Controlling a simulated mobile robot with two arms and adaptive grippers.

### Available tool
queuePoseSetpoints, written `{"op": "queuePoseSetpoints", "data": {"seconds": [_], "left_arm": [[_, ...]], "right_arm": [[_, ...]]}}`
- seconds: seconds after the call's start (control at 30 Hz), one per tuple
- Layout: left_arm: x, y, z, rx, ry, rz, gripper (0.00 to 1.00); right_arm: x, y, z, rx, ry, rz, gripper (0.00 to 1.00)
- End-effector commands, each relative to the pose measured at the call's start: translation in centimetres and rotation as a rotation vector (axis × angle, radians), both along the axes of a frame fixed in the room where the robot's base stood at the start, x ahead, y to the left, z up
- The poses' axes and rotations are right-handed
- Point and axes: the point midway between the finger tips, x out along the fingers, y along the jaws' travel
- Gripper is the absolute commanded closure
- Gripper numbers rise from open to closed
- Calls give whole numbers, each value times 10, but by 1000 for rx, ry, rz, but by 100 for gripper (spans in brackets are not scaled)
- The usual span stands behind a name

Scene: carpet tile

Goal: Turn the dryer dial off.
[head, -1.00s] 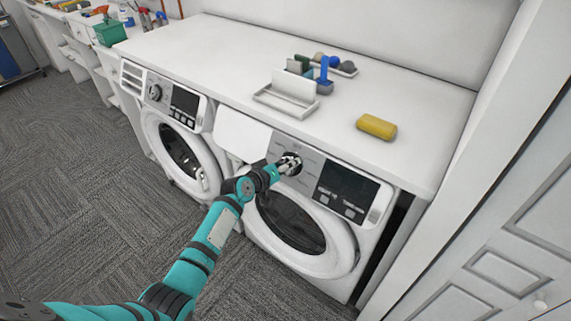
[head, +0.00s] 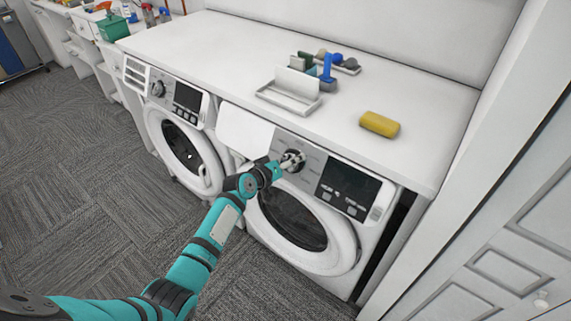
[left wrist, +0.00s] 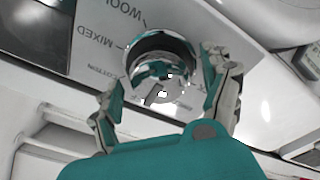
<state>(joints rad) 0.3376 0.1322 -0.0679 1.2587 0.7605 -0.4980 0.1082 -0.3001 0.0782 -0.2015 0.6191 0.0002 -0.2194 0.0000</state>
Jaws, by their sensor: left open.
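The right front-loading machine (head: 300,225) has a round dial (head: 294,158) on its panel, left of a dark display (head: 347,188). My left gripper (head: 285,163) is at this dial. In the left wrist view, the shiny chrome dial (left wrist: 160,65) sits between the two spread fingers of my left gripper (left wrist: 163,75). The fingers are open, one on each side; I cannot tell whether they touch it. Printed words WOOL, MIXED and COTTON show around the dial. Its pointer mark is not clear. My right gripper is not in view.
A second front-loading machine (head: 180,150) with its own dial (head: 158,89) stands to the left. A white counter (head: 390,85) runs over both, holding a yellow sponge-like block (head: 380,124) and a white tray (head: 290,102). A white panelled door (head: 490,250) stands at the right.

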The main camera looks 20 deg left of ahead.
Motion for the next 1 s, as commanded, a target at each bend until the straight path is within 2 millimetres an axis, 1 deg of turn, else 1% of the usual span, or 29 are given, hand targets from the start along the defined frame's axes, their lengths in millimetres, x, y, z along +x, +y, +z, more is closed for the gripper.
{"op": "queuePoseSetpoints", "data": {"seconds": [0.17,0.27,0.53,0.7,0.83,1.0], "left_arm": [[-11,4,4,0,-1,0,19],[-26,9,10,2,0,0,19],[-75,26,30,4,0,0,19],[-97,33,40,2,2,0,19],[-104,36,43,1,2,1,19],[-106,36,45,0,1,1,19]], "right_arm": [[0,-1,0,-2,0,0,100],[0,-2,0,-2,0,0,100],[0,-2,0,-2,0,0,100],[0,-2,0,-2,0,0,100],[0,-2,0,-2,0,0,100],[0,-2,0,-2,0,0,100]]}}
